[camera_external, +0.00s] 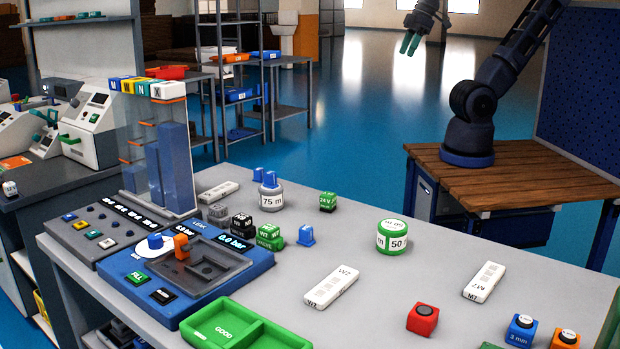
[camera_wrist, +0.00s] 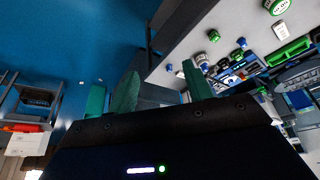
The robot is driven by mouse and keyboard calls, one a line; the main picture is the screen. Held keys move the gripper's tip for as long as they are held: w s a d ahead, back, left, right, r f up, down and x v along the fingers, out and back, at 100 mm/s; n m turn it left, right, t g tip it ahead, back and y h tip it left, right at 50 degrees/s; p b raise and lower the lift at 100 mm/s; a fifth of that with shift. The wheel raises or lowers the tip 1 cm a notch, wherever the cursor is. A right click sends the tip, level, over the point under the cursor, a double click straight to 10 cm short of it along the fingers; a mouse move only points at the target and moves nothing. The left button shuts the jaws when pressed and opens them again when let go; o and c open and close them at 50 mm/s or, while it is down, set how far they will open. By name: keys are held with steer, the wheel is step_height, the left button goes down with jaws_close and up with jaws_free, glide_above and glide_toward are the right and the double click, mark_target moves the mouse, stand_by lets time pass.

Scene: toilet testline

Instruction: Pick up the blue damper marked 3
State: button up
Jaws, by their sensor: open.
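Small blue pieces stand on the grey bench. One blue piece (camera_external: 306,236) stands alone near the bench's middle, its mark too small to read. Two more, a left one (camera_external: 258,174) and a right one (camera_external: 270,179), are at the grey cylinder marked 75 m (camera_external: 271,200); I cannot tell their marks. A blue cube (camera_external: 520,331) at the front right has a label that seems to read 3 mm. I cannot tell which is the damper marked 3. My gripper (camera_external: 411,43), with teal fingers, is open and empty, high beyond the bench. Its fingers also show in the wrist view (camera_wrist: 158,82).
A green 50 m cylinder (camera_external: 392,238), white bars (camera_external: 331,287), a red cube (camera_external: 422,319) and a green tray (camera_external: 245,331) share the bench. A blue test station (camera_external: 199,307) and tall clear column (camera_external: 159,160) stand left. Bare bench lies around the green cylinder.

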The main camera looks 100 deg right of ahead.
steer(key=w+a+n+g, duration=0.15)
steer(key=w+a, duration=0.25)
steer(key=w, duration=0.4)
steer(key=w+a+n, duration=0.2)
steer(key=w+a, duration=0.1)
steer(key=w, duration=0.5)
steer(key=n+g, duration=0.3)
steer(key=n, duration=0.3)
glide_above(306, 228)
step_height(306, 228, down, 28)
steer(key=f, duration=0.1)
steer(key=shift+d+f, duration=0.1)
steer(key=shift+f, duration=4.75)
steer(key=c, duration=1.1)
steer(key=shift+o, duration=0.2)
steer(key=shift+r, duration=0.1)
